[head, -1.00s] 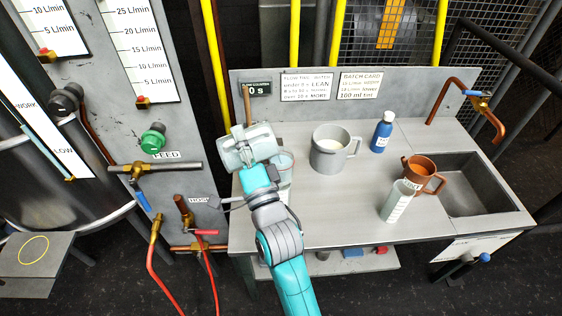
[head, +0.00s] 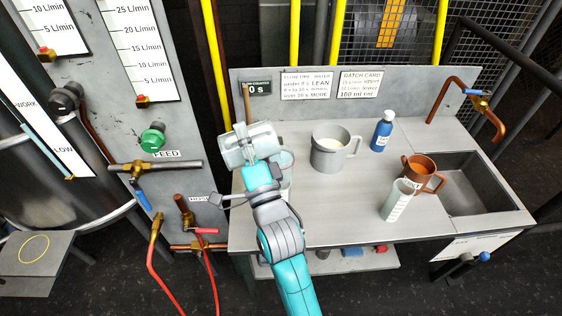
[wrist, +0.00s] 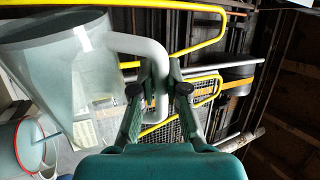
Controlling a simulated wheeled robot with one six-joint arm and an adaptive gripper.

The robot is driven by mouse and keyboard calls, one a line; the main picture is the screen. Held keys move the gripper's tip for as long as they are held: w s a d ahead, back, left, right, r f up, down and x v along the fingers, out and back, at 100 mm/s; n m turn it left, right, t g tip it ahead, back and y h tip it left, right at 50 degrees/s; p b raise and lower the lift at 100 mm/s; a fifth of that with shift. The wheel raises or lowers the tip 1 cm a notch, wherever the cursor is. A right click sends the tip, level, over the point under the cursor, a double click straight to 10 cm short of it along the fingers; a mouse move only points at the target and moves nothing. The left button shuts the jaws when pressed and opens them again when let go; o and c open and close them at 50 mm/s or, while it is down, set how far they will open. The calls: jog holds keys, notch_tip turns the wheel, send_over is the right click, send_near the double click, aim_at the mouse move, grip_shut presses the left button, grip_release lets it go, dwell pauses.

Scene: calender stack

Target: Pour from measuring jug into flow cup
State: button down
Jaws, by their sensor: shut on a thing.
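My gripper (head: 263,163) is shut on the handle of a clear measuring jug (head: 248,145), held tipped on its side above the left end of the bench. In the wrist view the jug (wrist: 62,65) fills the upper left, and its handle sits between my fingertips (wrist: 160,88). A translucent cup (head: 287,161), which looks like the flow cup, stands just right of and below the jug, partly hidden by my gripper. A round vessel with a reddish rim (wrist: 28,148) shows at the lower left of the wrist view. I cannot tell whether liquid is flowing.
A grey mug-like jug (head: 328,155) with pale contents, a blue bottle (head: 381,136), a copper mug (head: 418,167) and a clear graduated cylinder (head: 397,202) stand to the right. A sink (head: 480,190) is at the far right. The bench's front middle (head: 335,205) is clear.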

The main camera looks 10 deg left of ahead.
aim_at(229, 148)
jog(key=a+f+n, duration=0.1)
jog(key=s+a+f+n+g, duration=0.1)
jog(key=n, duration=0.1)
jog(key=shift+s+a+y, duration=0.15)
jog(key=shift+s+y, duration=0.1)
jog(key=shift+y, duration=0.15)
jog(key=shift+a+f+n, duration=0.15)
jog(key=shift+f+n, duration=0.3)
jog(key=shift+n, duration=0.15)
jog(key=shift+s+f, duration=0.1)
jog(key=shift+s+a+f+n+g+y+b, duration=0.15)
jog(key=shift+a+f+n+g+b, duration=0.15)
jog(key=shift+f+n, duration=0.3)
jog(key=shift+a+f+n+g+y+b, duration=0.15)
jog(key=shift+f+n+g, duration=0.15)
jog(key=shift+f+n, duration=0.25)
jog(key=shift+s+a+n+g+b, duration=0.1)
jog(key=shift+a+n+g+b, duration=0.1)
jog(key=shift+n, duration=0.45)
jog(key=shift+s+a+n+g+b, duration=0.1)
jog(key=shift+a+n+g, duration=0.1)
jog(key=shift+n, duration=0.4)
jog(key=s+a+f+n+g+b, duration=0.25)
jog(key=a+f+n+g, duration=0.2)
jog(key=f+n, duration=0.4)
notch_tip(229, 148, up, 7)
jog(key=n, duration=0.1)
jog(key=shift+s+a+n, duration=0.3)
jog(key=shift+s+n, duration=0.05)
